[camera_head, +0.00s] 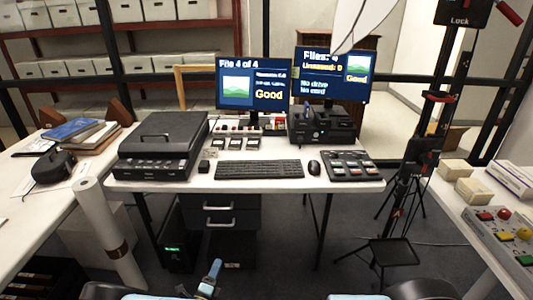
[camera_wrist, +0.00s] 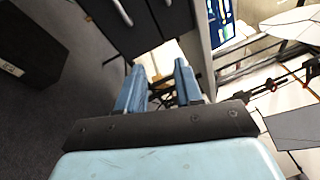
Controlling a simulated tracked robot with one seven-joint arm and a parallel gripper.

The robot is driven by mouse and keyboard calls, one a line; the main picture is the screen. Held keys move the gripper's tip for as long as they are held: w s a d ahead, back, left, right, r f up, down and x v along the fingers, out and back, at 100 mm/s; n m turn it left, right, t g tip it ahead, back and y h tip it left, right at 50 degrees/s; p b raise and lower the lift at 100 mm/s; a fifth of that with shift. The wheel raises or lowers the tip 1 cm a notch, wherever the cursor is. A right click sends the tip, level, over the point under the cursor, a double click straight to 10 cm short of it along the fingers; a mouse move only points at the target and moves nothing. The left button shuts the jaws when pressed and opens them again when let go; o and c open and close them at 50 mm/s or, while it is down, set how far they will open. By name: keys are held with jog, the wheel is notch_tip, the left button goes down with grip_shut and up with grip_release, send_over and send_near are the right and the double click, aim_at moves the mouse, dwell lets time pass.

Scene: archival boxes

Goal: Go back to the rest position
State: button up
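My gripper (camera_wrist: 160,80) shows in the wrist view with its two blue fingers apart and nothing between them. The wrist view is tilted, with drawer fronts and handles just beyond the fingertips. In the head view, a blue part of my gripper (camera_head: 212,272) shows low at the bottom centre, in front of the desk and below its top. Most of my arm is out of the head view.
The desk (camera_head: 250,176) ahead holds a black scanner (camera_head: 163,143), a keyboard (camera_head: 258,169), a mouse (camera_head: 314,167) and two monitors. A drawer unit (camera_head: 222,215) stands beneath. Side tables flank me, with a rolled sheet (camera_head: 103,222) at left and a tripod stand (camera_head: 392,250) at right.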

jog(key=w+d+r+m+g+h, duration=0.1)
jog(key=w+d+r+m+g, duration=0.1)
jog(key=d+r+m+g, duration=0.85)
jog(key=w+d+r+m+g+h, duration=0.1)
jog(key=w+d+r+m+h, duration=0.15)
jog(key=d+r+m, duration=0.85)
jog(key=w+d+r+m+g, duration=0.2)
jog(key=d+r+m+g, duration=0.35)
jog(key=r, duration=1.15)
jog(key=s+d+r+m+y, duration=0.5)
jog(key=s+d+r+m, duration=0.3)
jog(key=d+r+m, duration=0.4)
jog(key=s+d+r+m+t+y, duration=0.1)
jog(key=s+r+m+t, duration=0.1)
jog(key=s+r+m, duration=0.2)
jog(key=s+d+r+m+t+y, duration=0.1)
jog(key=s+r+m, duration=0.4)
jog(key=s, duration=0.6)
jog(key=shift+d+r+t+y, duration=0.4)
jog(key=shift+d+y, duration=0.25)
jog(key=shift+y, duration=0.1)
